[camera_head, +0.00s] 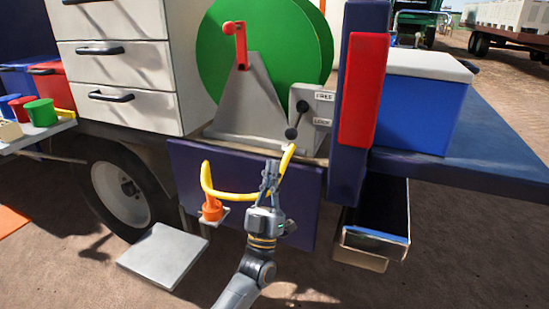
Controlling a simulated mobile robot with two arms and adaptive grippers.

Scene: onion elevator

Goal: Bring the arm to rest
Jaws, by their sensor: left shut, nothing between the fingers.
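My left gripper (270,177) is in the lower middle of the head view, fingers pointing up, shut with nothing between them. It is in front of the truck's blue lower panel (305,205). A yellow curved hose or handle (232,196) passes behind or beside the fingers; I cannot tell whether they touch. My right gripper does not show.
A green reel (285,40) on a grey stand (245,105) is above, beside a lever box marked FREE and LOCK (311,108). A red panel (362,90) on a blue post and a blue cooler (420,110) are right. A grey step (163,256), wheel (122,194) and open drawer (376,237) flank the arm.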

